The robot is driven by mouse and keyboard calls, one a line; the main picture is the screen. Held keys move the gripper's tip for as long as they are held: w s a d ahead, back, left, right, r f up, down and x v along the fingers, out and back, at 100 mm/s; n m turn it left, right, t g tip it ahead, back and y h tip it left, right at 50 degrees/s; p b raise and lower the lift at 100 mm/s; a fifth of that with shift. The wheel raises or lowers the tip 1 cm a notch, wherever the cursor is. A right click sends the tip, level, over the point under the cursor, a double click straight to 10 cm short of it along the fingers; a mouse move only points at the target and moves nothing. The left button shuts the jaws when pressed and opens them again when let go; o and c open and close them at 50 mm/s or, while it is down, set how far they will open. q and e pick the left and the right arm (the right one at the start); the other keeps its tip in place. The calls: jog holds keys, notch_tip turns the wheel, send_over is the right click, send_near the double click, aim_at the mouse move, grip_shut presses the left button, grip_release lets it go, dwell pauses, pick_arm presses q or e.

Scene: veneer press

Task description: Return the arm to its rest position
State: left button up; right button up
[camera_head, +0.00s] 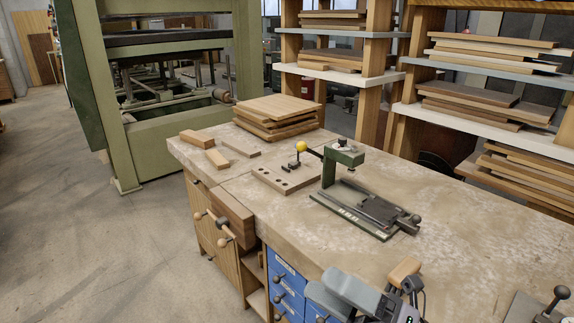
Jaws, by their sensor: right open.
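My right gripper (408,290) is at the bottom of the view, low over the front edge of the workbench (480,240). Its grey arm housing (345,292) comes up from the bottom edge. The gripper is open. A small light wooden block (405,270) shows right beside its dark fingers. I cannot tell whether they touch it, and part of the block is hidden. My left gripper is not in view.
On the bench stand a green clamp fixture (342,157), a drilled wooden board (285,179), stacked panels (278,112) and loose wood blocks (196,138). A dark-knobbed tool (555,303) is at the lower right. The bench between gripper and fixture is clear. A green press (178,140) stands behind.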

jog(key=d+f+m+t+h, duration=0.45)
jog(key=f+m+h, duration=0.35)
jog(key=m, duration=0.4)
jog(key=d+f+m+t+h, duration=0.3)
jog(key=d+f+m+h, duration=0.4)
jog(key=m, duration=0.5)
jog(key=s+d+f+m+g+h, duration=0.1)
jog(key=s+f+m+g+h, duration=0.1)
jog(key=f, duration=0.5)
jog(key=s+d+f+m+g+h+p, duration=0.1)
jog(key=s+f+m+g, duration=0.3)
jog(key=s+f+m, duration=0.2)
jog(key=shift+s+d+f+m+h, duration=0.3)
jog(key=shift+s+f+m+h, duration=0.15)
jog(key=shift+s, duration=0.55)
